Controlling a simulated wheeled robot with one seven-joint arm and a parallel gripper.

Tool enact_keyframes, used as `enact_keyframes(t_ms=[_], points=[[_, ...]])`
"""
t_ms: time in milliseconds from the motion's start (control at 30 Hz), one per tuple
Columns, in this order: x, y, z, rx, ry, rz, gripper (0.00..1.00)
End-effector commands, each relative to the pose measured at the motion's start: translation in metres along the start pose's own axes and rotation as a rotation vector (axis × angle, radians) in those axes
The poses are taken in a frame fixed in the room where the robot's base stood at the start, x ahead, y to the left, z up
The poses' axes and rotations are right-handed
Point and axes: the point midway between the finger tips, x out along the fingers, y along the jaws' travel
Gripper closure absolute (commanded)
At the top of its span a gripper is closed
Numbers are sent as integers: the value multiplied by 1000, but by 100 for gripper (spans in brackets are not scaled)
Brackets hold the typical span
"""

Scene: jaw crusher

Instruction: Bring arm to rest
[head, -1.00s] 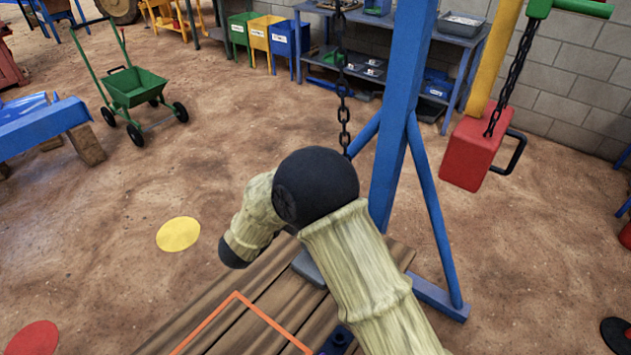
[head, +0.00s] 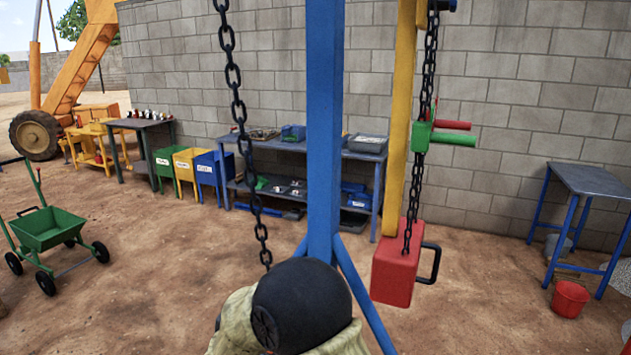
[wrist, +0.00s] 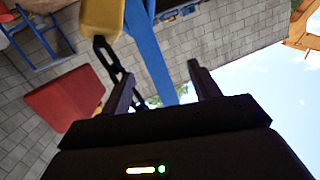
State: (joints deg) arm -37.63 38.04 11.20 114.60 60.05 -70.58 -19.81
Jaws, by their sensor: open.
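My arm shows at the bottom centre of the head view as a dark round joint with a pale sleeve; the gripper end is hidden there. In the wrist view my gripper (wrist: 158,82) is open, its two dark fingers apart with nothing between them. Behind the fingers are a blue post, a grey block wall and sky. The wrist view is tilted.
A blue post (head: 325,130) stands just beyond my arm. A chain (head: 236,100) hangs to its left. A red block (head: 395,268) with a black handle hangs at right by a yellow bar (head: 399,110). A workbench (head: 275,150) stands by the wall.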

Motion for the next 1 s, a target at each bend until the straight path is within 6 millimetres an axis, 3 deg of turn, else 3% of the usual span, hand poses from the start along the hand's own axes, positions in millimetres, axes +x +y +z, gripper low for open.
enact_keyframes(t_ms=[33,200,467,667,900,1000], points=[[6,10,-17,5,-37,-30,38],[14,43,-38,-10,-193,-131,38],[-9,117,-53,-74,-478,-204,38],[-57,191,-55,-136,-730,-184,38],[-143,283,-54,-202,-1042,-82,38],[-170,307,-52,-218,-1130,-42,38]])
